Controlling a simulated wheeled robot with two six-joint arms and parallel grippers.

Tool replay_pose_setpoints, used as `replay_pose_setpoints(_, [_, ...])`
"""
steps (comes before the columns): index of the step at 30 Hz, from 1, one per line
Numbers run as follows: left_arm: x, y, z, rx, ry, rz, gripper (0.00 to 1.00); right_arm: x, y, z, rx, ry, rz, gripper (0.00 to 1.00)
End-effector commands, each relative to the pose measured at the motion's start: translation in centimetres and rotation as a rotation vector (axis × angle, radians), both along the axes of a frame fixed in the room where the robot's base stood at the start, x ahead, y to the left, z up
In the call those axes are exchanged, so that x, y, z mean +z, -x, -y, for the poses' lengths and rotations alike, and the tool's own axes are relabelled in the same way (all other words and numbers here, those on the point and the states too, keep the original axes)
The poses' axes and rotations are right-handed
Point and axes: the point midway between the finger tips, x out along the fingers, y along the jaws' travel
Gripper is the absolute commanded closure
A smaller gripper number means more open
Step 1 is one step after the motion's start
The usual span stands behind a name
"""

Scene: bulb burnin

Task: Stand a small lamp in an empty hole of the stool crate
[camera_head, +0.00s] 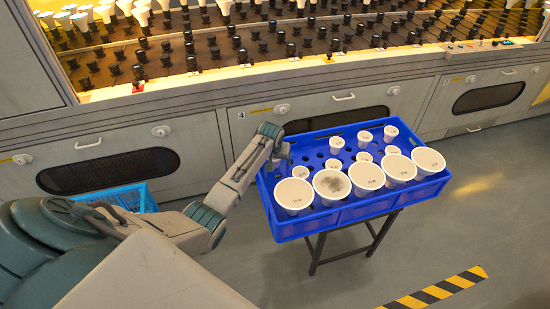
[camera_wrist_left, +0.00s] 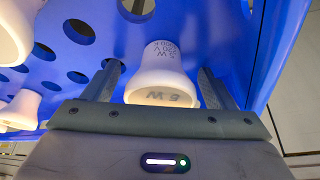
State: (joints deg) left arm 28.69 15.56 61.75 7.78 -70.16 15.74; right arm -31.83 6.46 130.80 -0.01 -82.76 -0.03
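The blue stool crate (camera_head: 345,215) stands on a dark stand, with several large white lamps (camera_head: 332,184) along its front. Several small white lamps (camera_head: 337,144) stand behind them. Empty holes show at its left back, and the left wrist view shows one hole (camera_wrist_left: 78,77) left of my gripper. My left gripper (camera_head: 281,150) is over the crate's left back corner. In the left wrist view its fingers (camera_wrist_left: 160,80) are open around a small printed lamp (camera_wrist_left: 163,58), with narrow gaps on both sides. Whether that lamp sits in a hole is hidden. My right gripper is out of view.
A lit bench (camera_head: 250,75) with rows of dark sockets and some white lamps runs along the back above grey cabinets. A light blue basket (camera_head: 125,197) is on the left, partly behind my arm. A yellow-black floor stripe (camera_head: 440,290) lies at front right.

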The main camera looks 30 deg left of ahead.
Motion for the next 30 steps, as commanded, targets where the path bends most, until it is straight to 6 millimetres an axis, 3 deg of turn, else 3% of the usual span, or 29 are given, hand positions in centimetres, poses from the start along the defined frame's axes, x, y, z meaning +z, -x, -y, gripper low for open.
replay_pose_setpoints(10, [0.0,0.0,0.0,0.000,0.000,0.000,0.21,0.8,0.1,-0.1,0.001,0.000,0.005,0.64])
replay_pose_setpoints(20, [0.0,0.0,0.0,0.000,0.000,0.000,0.21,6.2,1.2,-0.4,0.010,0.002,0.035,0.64])
replay_pose_setpoints(30, [5.7,2.0,0.8,-0.001,-0.001,0.003,0.21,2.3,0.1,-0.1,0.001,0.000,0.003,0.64])
